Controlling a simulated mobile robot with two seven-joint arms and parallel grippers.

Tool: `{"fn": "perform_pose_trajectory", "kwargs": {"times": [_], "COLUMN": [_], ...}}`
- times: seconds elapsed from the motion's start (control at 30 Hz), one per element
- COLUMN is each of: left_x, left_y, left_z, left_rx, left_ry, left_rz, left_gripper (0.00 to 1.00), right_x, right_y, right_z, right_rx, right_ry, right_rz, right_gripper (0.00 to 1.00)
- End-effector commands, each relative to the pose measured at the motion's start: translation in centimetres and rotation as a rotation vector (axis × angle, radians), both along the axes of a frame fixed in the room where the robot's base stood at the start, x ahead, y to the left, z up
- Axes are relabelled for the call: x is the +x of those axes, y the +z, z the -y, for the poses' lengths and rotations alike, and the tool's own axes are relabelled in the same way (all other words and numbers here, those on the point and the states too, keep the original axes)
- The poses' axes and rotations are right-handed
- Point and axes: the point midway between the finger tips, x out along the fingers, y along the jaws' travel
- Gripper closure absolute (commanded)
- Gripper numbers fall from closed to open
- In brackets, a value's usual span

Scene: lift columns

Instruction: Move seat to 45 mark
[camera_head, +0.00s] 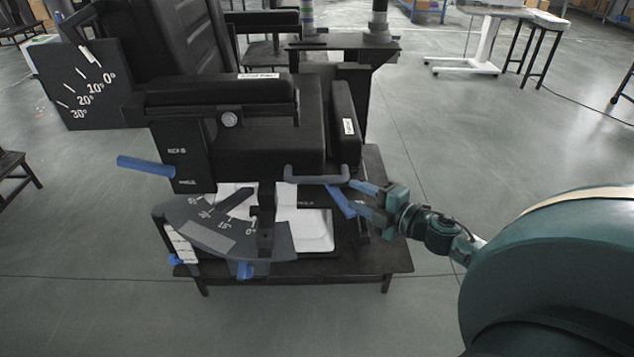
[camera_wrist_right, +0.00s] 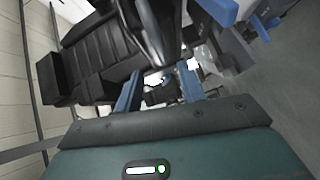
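The black seat (camera_head: 240,140) rests on a dark stand (camera_head: 365,262). A grey fan-shaped dial (camera_head: 205,228) at its front has marks, with 15 and 0 readable; the others are too small to read surely. A dark pointer (camera_head: 264,215) lies over the dial. A grey bar handle (camera_head: 317,175) and a blue lever (camera_head: 340,201) stick out at the front right. My right gripper (camera_head: 355,197) is open, close to the lever's right side; I cannot tell whether they touch. In the right wrist view my gripper (camera_wrist_right: 160,82) shows its blue fingers apart. My left gripper is out of view.
A second black plate (camera_head: 85,85) at the left carries 0°, 10°, 20° and 30° marks. Another blue lever (camera_head: 146,166) sticks out left of the seat. A white-legged table (camera_head: 485,45) stands far back right.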

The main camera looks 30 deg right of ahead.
Motion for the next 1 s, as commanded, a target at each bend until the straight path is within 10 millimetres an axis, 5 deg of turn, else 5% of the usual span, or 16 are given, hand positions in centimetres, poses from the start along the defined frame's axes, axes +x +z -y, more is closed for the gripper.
{"fn": "perform_pose_trajectory", "kwargs": {"times": [0.6,1.0], "left_x": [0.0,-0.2], "left_y": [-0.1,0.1], "left_z": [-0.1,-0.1], "left_rx": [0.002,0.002], "left_ry": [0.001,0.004], "left_rz": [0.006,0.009], "left_gripper": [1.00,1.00], "right_x": [9.6,11.5], "right_y": [-1.3,-1.7], "right_z": [-2.3,-2.9], "right_rx": [-0.001,-0.001], "right_ry": [-0.002,-0.001], "right_rz": [0.002,-0.001], "right_gripper": [0.60,0.60]}}
